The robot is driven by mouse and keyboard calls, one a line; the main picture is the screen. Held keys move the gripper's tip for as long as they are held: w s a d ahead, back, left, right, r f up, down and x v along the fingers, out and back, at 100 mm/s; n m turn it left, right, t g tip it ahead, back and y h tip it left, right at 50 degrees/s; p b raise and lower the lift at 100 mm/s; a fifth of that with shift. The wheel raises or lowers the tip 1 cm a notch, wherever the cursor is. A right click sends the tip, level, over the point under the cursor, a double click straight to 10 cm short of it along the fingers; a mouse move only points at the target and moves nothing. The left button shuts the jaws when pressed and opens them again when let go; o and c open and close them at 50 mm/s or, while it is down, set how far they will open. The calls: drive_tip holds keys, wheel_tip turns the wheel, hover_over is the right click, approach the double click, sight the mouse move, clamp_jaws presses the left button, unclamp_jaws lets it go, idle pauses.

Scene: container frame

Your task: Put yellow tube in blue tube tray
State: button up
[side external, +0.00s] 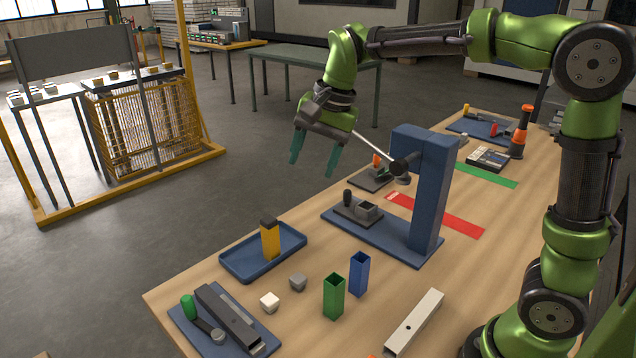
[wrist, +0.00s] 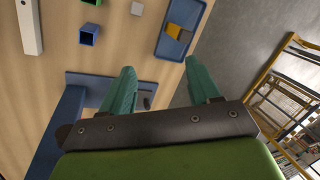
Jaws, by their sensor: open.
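A yellow tube (side external: 270,243) with a dark grey top stands upright in a shallow blue tray (side external: 238,268) at the table's left front. In the wrist view the yellow tube (wrist: 186,36) and the tray (wrist: 188,12) show at the top, beyond the fingers. A square open blue tube (side external: 359,274) and a green one (side external: 334,296) stand upright to the right of the tray. The blue tube also shows in the wrist view (wrist: 89,35). My gripper (side external: 313,167) is open and empty, high above the table and apart from these things.
A tall blue stand (side external: 430,200) with a protruding rod is near my gripper. A long pale bar (side external: 414,322) lies at front right. A blue board (side external: 222,325) with parts lies front left.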

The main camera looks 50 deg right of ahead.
drive_tip(key=s+f+n+t, duration=0.1)
drive_tip(key=s+n, duration=0.3)
drive_tip(key=s, duration=0.5)
drive_tip(key=s+f+n+t, duration=0.1)
drive_tip(key=s+n+t, duration=0.2)
drive_tip(key=s, duration=0.6)
drive_tip(key=shift+d+f+n, duration=0.35)
drive_tip(key=shift+d+n, duration=0.05)
drive_tip(key=shift+n, duration=0.1)
